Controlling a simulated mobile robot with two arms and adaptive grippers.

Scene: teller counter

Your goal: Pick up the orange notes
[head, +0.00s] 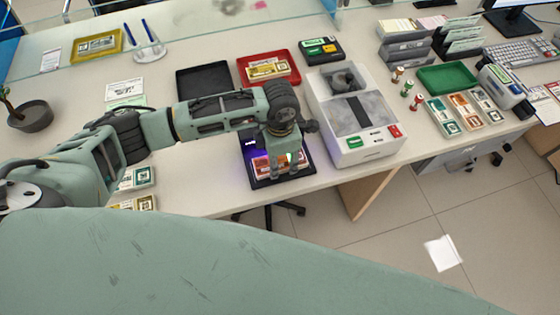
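My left gripper (284,170) points down over a black pad (261,183) lit violet at the near edge of the counter. A bundle of red-orange notes (262,166) lies on this pad, right at the fingertips and partly hidden by them. I cannot tell whether the fingers touch or grip it. Another bundle of orange notes (464,109) lies on the right of the counter, between a green bundle (442,116) and a grey one (486,104). My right gripper is not in view.
A white counting machine (360,146) stands close to the right of my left gripper. Behind are a red tray (292,61) with notes and an empty black tray (204,79). A green tray (447,78) and small coin rolls (407,89) are at the right.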

